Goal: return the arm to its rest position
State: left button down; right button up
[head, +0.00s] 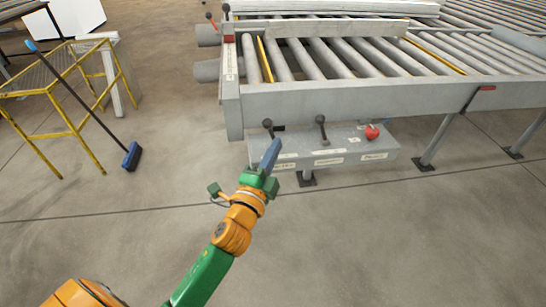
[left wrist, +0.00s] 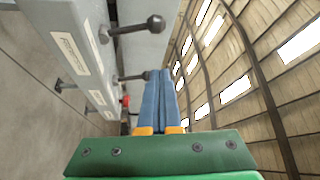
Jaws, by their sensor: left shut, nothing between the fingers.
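My left arm, orange and green, reaches up from the bottom of the head view. Its gripper (head: 272,150) has blue fingers that are shut with nothing between them. In the head view the fingers overlap the left front of a grey labelled box (head: 345,143) under the roller bench; I cannot tell whether they touch it. The left wrist view shows the blue fingers (left wrist: 160,98) lying side by side, with two ball-ended levers to their left. My right gripper is not in view.
The roller bench (head: 360,97) stands behind the gripper. The box carries black-knobbed levers (head: 321,122) and a red knob (head: 372,132). A yellow-framed stand (head: 70,100) and a blue broom (head: 131,157) are at the left. The floor around my arm is clear.

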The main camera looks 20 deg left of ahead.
pick_arm(q)
jog(key=shift+s+d, duration=0.25)
jog(key=shift+s, duration=0.25)
jog(key=shift+s+d, duration=0.25)
jog(key=shift+s, duration=0.25)
jog(key=shift+a, duration=0.1)
jog(key=shift+f, duration=0.1)
jog(key=s+f+n+g, duration=0.2)
jog(key=s+f+g, duration=0.1)
jog(key=f, duration=0.8)
jog(key=s+d+f+n+g+h, duration=0.1)
jog(key=s+f+n+g, duration=0.2)
jog(key=f, duration=0.8)
jog(key=s+f+n+g, duration=0.1)
jog(key=s+f+g, duration=0.25)
jog(key=f, duration=0.75)
jog(key=s+f+n+g, duration=0.3)
jog(key=s+f, duration=0.4)
jog(key=s, duration=0.6)
jog(key=s+f+n+g, duration=0.3)
jog(key=s+f+g, duration=0.3)
jog(key=s, duration=0.7)
notch_tip(320, 180, down, 2)
jog(key=shift+s+f+h, duration=0.2)
jog(key=shift+s+h, duration=0.1)
jog(key=shift+s, duration=0.1)
